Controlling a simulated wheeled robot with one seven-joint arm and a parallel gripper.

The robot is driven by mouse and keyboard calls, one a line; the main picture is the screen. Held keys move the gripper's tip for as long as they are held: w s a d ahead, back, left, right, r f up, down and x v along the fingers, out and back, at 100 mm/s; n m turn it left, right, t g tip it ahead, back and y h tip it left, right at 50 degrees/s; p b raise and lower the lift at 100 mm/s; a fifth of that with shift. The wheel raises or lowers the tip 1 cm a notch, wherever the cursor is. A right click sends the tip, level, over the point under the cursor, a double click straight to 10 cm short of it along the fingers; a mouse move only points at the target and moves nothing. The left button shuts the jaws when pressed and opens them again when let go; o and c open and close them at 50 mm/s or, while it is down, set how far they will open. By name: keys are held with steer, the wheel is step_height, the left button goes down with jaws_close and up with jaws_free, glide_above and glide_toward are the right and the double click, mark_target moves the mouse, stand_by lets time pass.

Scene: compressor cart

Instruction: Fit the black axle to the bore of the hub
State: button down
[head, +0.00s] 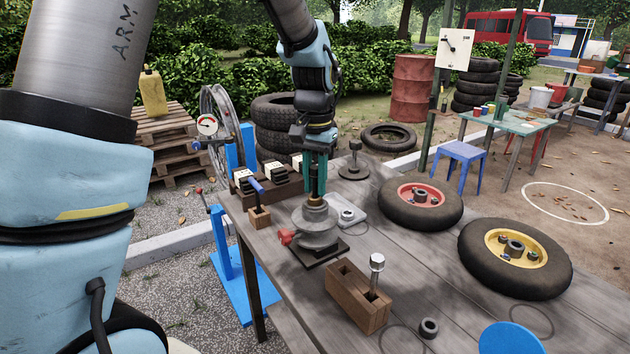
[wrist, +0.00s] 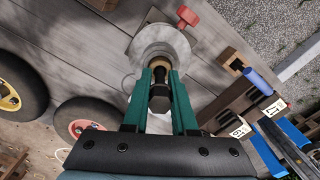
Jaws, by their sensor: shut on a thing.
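The hub is a grey, stepped round body (head: 316,229) held on a dark base plate (head: 321,252) with a red clamp knob (head: 285,237) at its side. In the wrist view the hub (wrist: 150,41) is a pale disc beyond my fingertips. My gripper (head: 315,188) points straight down above the hub, its teal fingers closed on the black axle (wrist: 159,91). The axle stands roughly upright, in line with the hub's centre. A tan ring or collar shows at its lower end. Whether the axle's tip is inside the bore is hidden.
A wooden block (head: 357,298) with a silver-headed bolt (head: 377,262) stands in front on the bench. Red-centred (head: 420,197) and yellow-centred (head: 513,246) wheels lie to the right. A blue-handled tool (head: 256,187) in a wooden holder stands left of the hub. A dark spindle stand (head: 354,165) is behind.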

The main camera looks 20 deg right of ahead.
mark_target(315, 167)
steer(key=shift+f, duration=0.35)
steer(key=shift+c, duration=1.2)
jaws_free()
steer(key=shift+r, duration=0.1)
step_height(315, 167, up, 7)
steer(key=p, duration=0.6)
step_height(315, 167, up, 11)
steer(key=b, duration=0.2)
